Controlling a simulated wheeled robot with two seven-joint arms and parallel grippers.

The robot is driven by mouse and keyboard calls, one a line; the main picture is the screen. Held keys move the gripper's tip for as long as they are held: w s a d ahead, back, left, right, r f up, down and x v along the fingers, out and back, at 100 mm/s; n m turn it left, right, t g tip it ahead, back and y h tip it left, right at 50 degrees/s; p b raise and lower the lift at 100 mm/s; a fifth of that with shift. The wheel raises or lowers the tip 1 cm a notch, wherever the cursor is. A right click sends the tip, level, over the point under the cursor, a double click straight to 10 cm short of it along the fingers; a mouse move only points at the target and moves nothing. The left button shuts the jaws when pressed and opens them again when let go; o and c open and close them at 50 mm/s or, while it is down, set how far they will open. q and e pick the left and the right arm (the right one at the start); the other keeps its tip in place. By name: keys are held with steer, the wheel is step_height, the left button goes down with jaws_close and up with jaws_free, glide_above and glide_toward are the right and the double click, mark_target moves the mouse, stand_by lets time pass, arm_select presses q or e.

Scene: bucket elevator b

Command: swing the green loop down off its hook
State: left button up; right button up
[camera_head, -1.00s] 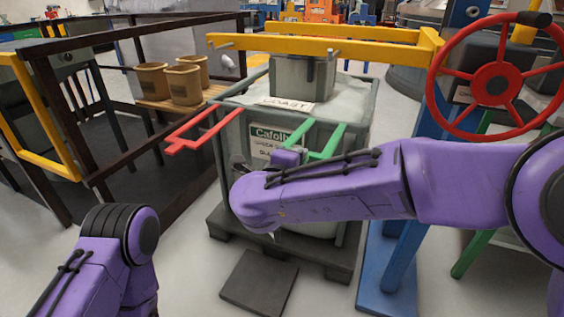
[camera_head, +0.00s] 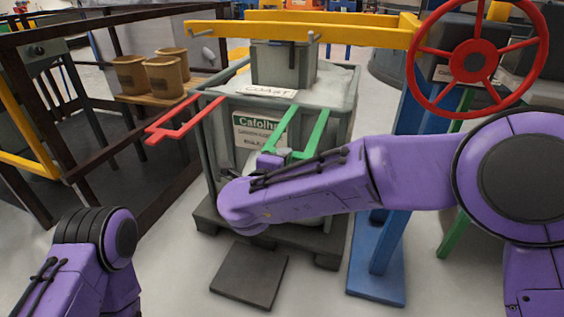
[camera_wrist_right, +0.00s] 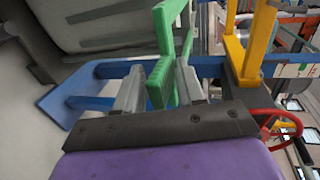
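The green loop (camera_head: 317,133) is a U-shaped frame in front of the grey bin, its two arms sloping up to the right in the head view. It sits well below the yellow beam (camera_head: 300,30) and clear of the small hook (camera_head: 313,38) at the beam's edge. My right gripper is at the loop's lower end, mostly hidden behind my arm in the head view. In the right wrist view, its fingers (camera_wrist_right: 162,88) straddle a green bar (camera_wrist_right: 158,82) with little gap; firm contact is unclear. My left gripper is out of view.
A red loop (camera_head: 183,124) juts out left of the grey bin (camera_head: 340,88). A grey bucket (camera_head: 268,62) hangs beneath the beam. A blue post (camera_head: 408,125) and red handwheel (camera_head: 473,54) stand right. A dark frame with brown pots (camera_head: 165,77) is left.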

steer(key=shift+s+a+r, duration=0.15)
steer(key=shift+s+r, duration=0.05)
steer(key=p+v, duration=0.2)
steer(key=v, duration=0.8)
steer(key=shift+f, duration=0.2)
